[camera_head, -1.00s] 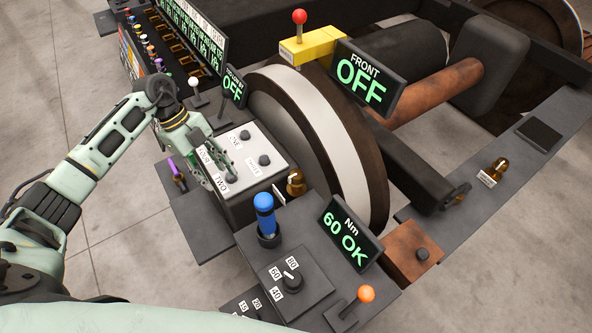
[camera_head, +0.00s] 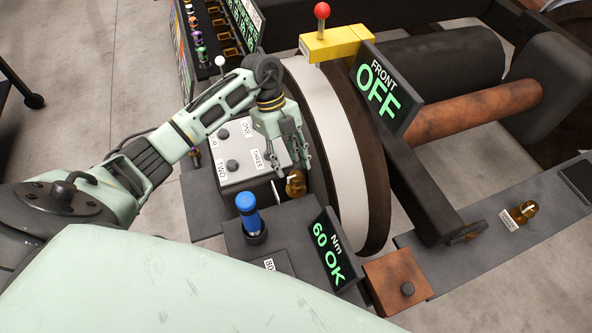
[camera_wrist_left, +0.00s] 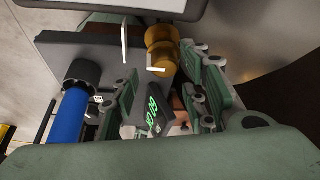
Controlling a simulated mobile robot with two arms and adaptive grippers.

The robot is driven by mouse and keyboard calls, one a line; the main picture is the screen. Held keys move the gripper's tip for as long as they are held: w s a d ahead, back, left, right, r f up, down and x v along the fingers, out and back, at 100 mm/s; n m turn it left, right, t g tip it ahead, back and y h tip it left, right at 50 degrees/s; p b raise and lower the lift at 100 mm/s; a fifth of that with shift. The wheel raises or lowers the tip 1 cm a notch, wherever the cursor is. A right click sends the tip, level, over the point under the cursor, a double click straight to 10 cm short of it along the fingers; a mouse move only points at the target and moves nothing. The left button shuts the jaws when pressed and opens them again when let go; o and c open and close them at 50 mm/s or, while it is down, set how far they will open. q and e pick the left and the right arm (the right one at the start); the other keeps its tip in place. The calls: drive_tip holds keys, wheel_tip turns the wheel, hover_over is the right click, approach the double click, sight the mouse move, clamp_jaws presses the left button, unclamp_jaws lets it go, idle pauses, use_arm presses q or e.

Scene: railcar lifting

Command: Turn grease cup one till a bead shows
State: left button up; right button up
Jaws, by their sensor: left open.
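A brass grease cup (camera_head: 296,183) stands beside the wheel, behind the blue-handled tool. A second brass cup (camera_head: 523,212) with a small white label sits on the grey beam at the right; I cannot read its label, and I cannot tell which cup is number one. My left gripper (camera_head: 291,163) points down just above the nearer cup, its fingers apart and empty. In the left wrist view that cup (camera_wrist_left: 162,52) lies at the top, beyond the open fingers (camera_wrist_left: 165,95), and does not appear gripped. No bead of grease can be made out. My right gripper is not in view.
A grey box (camera_head: 240,165) with labelled black knobs is left of the gripper. The blue-handled tool (camera_head: 250,217) and a display reading 60 OK (camera_head: 328,250) stand in front. The large wheel (camera_head: 345,160) rises close on the right, with a display reading FRONT OFF (camera_head: 377,90).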

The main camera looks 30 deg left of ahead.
sight(293, 174)
use_arm(q)
drive_tip(key=x, duration=0.3)
drive_tip(key=shift+d+f, duration=0.15)
drive_tip(key=shift+f, duration=0.15)
drive_tip(key=shift+s+d+f, duration=0.1)
drive_tip(key=shift+f, duration=0.25)
drive_tip(key=c, duration=1)
drive_tip(key=shift+w+f+m+g+y+b, duration=0.2)
drive_tip(key=shift+m+g+y+b, duration=0.3)
drive_tip(key=shift+m, duration=0.7)
drive_tip(key=shift+m+b, duration=0.55)
drive_tip(key=shift+m, duration=0.35)
clamp_jaws()
drive_tip(key=shift+s+r+g, duration=0.1)
drive_tip(key=shift+g, duration=0.2)
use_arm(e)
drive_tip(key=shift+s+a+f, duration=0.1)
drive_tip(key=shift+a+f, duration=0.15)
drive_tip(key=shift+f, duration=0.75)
